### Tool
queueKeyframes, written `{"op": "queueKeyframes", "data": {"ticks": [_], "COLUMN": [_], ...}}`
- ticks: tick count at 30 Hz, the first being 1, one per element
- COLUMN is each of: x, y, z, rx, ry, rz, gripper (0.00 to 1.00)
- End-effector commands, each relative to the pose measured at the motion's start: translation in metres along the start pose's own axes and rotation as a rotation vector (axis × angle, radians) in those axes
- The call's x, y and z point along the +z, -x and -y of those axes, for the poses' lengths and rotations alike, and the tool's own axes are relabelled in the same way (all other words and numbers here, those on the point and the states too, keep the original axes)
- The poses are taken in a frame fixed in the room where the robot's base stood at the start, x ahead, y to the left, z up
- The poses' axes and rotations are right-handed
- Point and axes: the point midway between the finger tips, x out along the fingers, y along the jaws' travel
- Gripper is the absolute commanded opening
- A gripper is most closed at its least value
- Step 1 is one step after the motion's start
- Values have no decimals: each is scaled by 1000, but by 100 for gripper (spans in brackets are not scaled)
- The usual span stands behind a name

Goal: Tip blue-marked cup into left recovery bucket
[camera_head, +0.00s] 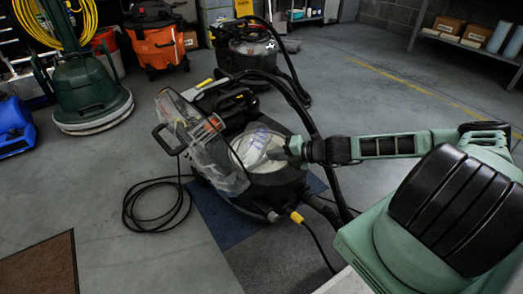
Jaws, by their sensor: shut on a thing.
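My gripper (281,150) reaches in from the right over the open top of a black wheeled cleaning machine (272,197). It is shut on a pale, see-through thing with bluish marks (255,141), which looks like the blue-marked cup. The cup seems tilted, but its rim and exact angle are too small to tell. Under it is a round whitish opening (267,165) in the machine. I cannot tell whether the cup touches it. I cannot make out a separate left recovery bucket.
The machine's clear lid (208,143) stands open left of the cup. A black hose (309,112) arches close behind my gripper. A black cable (157,204) lies coiled on the floor. A green floor machine (88,85) and an orange vacuum (157,42) stand behind left. Floor at the right back is clear.

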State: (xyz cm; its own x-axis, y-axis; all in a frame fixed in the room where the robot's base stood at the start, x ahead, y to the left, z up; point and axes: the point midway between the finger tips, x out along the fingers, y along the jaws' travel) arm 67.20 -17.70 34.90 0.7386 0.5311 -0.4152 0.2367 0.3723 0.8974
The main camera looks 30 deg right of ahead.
Motion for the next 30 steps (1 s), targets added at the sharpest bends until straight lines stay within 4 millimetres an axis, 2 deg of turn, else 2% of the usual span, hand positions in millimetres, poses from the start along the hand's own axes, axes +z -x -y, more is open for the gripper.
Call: {"op": "queueKeyframes", "data": {"ticks": [25, 30], "x": [-1, -6], "y": [-2, -3], "z": [3, 7], "rx": [5, 8], "ry": [-84, 62], "rz": [-39, 27], "gripper": [0, 0]}}
